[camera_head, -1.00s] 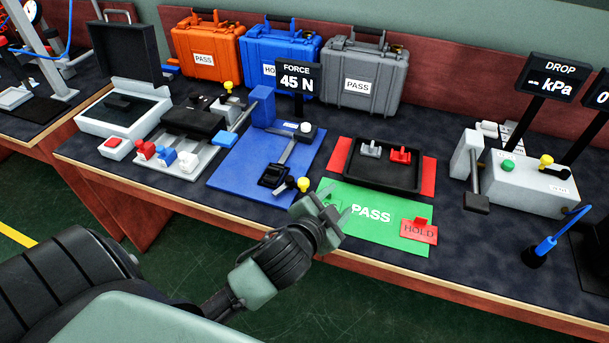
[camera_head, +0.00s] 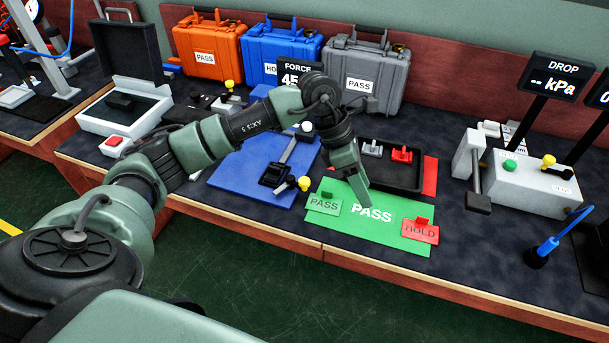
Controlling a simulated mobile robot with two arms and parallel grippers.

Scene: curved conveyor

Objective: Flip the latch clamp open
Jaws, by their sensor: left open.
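A blue mat (camera_head: 228,175) holds a fixture with a grey lever arm (camera_head: 290,146), a white ball knob, a black block (camera_head: 275,174) and a yellow knob (camera_head: 304,183). I cannot tell for sure which part is the latch clamp. My left gripper (camera_head: 361,198) points down over the green PASS mat (camera_head: 350,226), right of the yellow knob and apart from it. It is open, with nothing seen between its fingers. My right gripper is not in view.
A black tray (camera_head: 398,183) with a grey part (camera_head: 371,148) and a red part (camera_head: 402,154) stands beside the gripper. Orange, blue and grey cases line the back.

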